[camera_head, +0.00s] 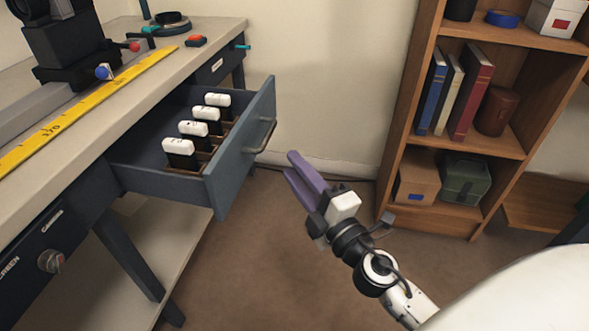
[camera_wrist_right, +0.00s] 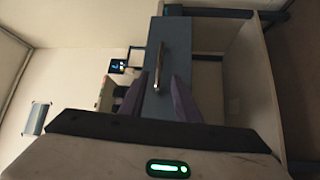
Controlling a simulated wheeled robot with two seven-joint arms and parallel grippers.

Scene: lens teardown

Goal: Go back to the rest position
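My right gripper (camera_head: 291,166), with purple fingers, is in front of the pulled-out drawer, to the right of its handle in the head view. Its fingers are parted with nothing between them; they also show apart in the right wrist view (camera_wrist_right: 160,98). The blue-grey drawer (camera_head: 228,168) stands open under the workbench. Its metal handle (camera_head: 266,136) is apart from my fingers in the head view. In the right wrist view the drawer front and handle (camera_wrist_right: 159,66) lie ahead of the fingers. My left gripper is in neither view.
The drawer holds several upright black pieces with white caps (camera_head: 207,114). A yellow ruler (camera_head: 92,107) and dark apparatus (camera_head: 68,45) are on the workbench (camera_head: 212,31). A wooden shelf (camera_head: 404,100) with books and boxes stands at right. Open floor (camera_head: 270,270) lies between.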

